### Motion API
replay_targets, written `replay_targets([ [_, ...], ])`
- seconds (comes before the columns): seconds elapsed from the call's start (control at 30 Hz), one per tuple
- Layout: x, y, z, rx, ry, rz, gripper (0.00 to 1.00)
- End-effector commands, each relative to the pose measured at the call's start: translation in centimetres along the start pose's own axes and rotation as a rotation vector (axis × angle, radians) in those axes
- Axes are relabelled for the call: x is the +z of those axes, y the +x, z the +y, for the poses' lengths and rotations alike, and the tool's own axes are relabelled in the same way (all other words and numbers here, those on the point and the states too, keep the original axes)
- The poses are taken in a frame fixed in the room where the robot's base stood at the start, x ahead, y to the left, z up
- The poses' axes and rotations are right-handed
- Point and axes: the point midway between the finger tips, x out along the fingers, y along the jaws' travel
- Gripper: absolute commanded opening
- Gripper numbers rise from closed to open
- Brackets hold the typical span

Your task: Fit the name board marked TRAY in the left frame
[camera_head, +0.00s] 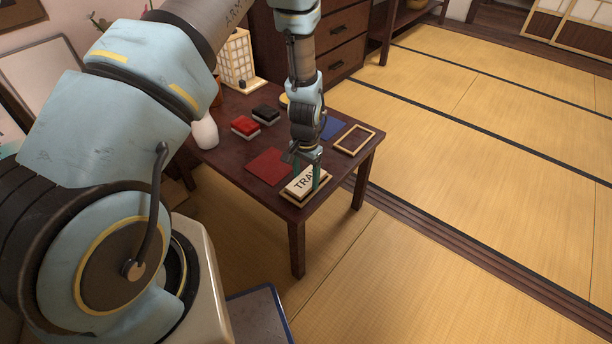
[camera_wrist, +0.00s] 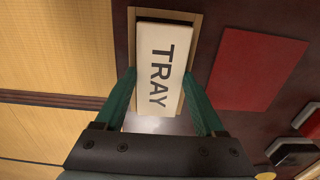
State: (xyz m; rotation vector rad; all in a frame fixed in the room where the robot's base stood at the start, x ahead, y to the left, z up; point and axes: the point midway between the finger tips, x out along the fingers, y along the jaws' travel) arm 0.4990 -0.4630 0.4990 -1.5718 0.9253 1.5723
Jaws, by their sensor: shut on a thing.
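The cream name board marked TRAY (camera_head: 301,183) is between the green fingers of my gripper (camera_head: 307,175), over the left wooden frame (camera_head: 311,197) near the table's front corner. In the wrist view the board (camera_wrist: 155,62) lies within the outline of the frame (camera_wrist: 131,38), whose rim shows at the top and sides. The fingers (camera_wrist: 160,78) are shut on the board's two long sides. I cannot tell whether the board is seated in the frame or just above it. The right frame (camera_head: 372,139) lies empty on the table.
A red mat (camera_head: 267,166) lies beside the left frame, and a blue mat (camera_head: 334,127) by the right frame. Red (camera_head: 245,125) and black (camera_head: 266,113) boxes, a white vase (camera_head: 205,133) and a lantern (camera_head: 238,61) stand farther back. The dark table's (camera_head: 335,174) front edge is close.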

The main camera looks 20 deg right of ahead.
Motion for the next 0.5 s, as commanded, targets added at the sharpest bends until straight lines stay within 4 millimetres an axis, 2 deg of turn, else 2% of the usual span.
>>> replay_targets([
  [0.5, 0.00, 0.66, 0.00, 0.000, 0.001, 0.000, 0.16],
])
